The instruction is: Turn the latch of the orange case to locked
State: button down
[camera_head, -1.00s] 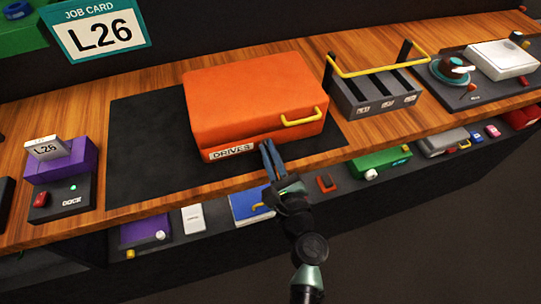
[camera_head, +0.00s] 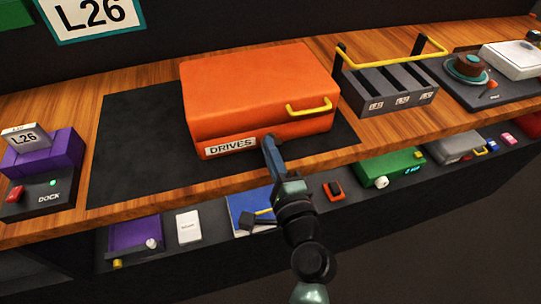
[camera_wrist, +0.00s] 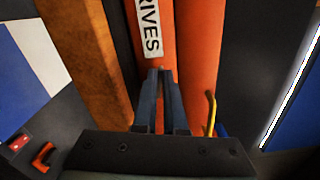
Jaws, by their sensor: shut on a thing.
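The orange case (camera_head: 250,85) lies closed on a black mat, with a yellow handle (camera_head: 309,108) and a DRIVES label (camera_head: 233,146) on its front. My gripper (camera_head: 269,142) reaches the case's front face, just right of the label and left of the handle. In the wrist view my gripper (camera_wrist: 160,78) has its blue fingers close together against the case front (camera_wrist: 197,60), below the label. The fingers are shut on a small dark part there, which looks like the latch. The fingers cover most of it, so its angle cannot be told.
The black mat (camera_head: 125,160) has free room left of the case. A dark rack (camera_head: 385,90) with a yellow bar stands to the right. A purple dock unit (camera_head: 45,160) is at the left. Several items sit on the shelf below the wooden bench edge (camera_head: 185,195).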

jog(key=shift+f+n+b, duration=0.15)
jog(key=shift+n+b, duration=0.65)
jog(key=shift+n, duration=0.3)
jog(key=c, duration=1)
grip_release()
jog(key=b+v, duration=0.2)
jog(key=v, duration=1.1)
